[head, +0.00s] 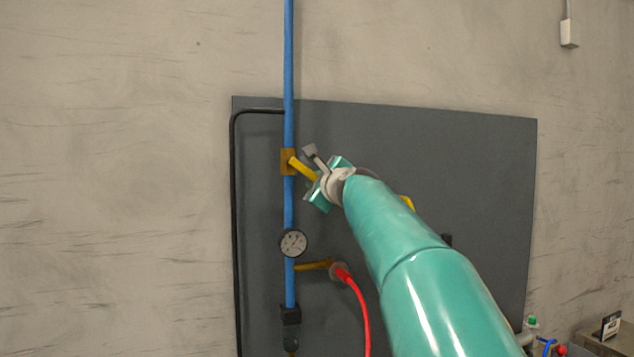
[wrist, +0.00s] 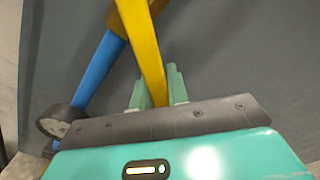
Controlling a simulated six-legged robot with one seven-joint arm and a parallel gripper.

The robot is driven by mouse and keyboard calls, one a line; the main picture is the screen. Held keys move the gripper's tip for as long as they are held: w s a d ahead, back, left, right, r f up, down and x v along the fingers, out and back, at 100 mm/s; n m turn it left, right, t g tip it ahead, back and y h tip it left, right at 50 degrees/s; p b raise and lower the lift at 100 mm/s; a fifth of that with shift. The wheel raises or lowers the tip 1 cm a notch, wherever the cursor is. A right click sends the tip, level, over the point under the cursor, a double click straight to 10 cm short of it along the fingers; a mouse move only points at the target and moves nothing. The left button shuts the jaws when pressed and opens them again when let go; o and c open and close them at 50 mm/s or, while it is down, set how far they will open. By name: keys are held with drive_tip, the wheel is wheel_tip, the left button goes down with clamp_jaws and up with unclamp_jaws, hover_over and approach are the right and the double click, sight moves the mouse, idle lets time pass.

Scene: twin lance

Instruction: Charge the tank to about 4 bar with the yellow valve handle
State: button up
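The yellow valve handle (head: 302,169) slants down to the right from a brass-coloured valve body (head: 288,162) on the blue pipe. My gripper (head: 314,172) is at the handle's outer end. In the wrist view, the handle (wrist: 146,50) runs between the two green fingers of my gripper (wrist: 158,90), which sit close against both its sides and look shut on it. A round white-faced gauge (head: 293,242) is on the pipe below the valve; its reading is too small to tell. I cannot make out a tank.
A dark grey panel (head: 400,135) stands behind the blue pipe (head: 289,60). Below the gauge, a yellow-brown branch (head: 312,265) leads to a red hose (head: 359,300). A black pipe (head: 235,200) runs along the panel's left edge. Small items stand at lower right.

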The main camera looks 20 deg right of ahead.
drive_tip(key=o, duration=0.4)
drive_tip(key=shift+o, duration=0.2)
drive_tip(key=s, duration=1.3)
drive_tip(key=shift+s, duration=0.4)
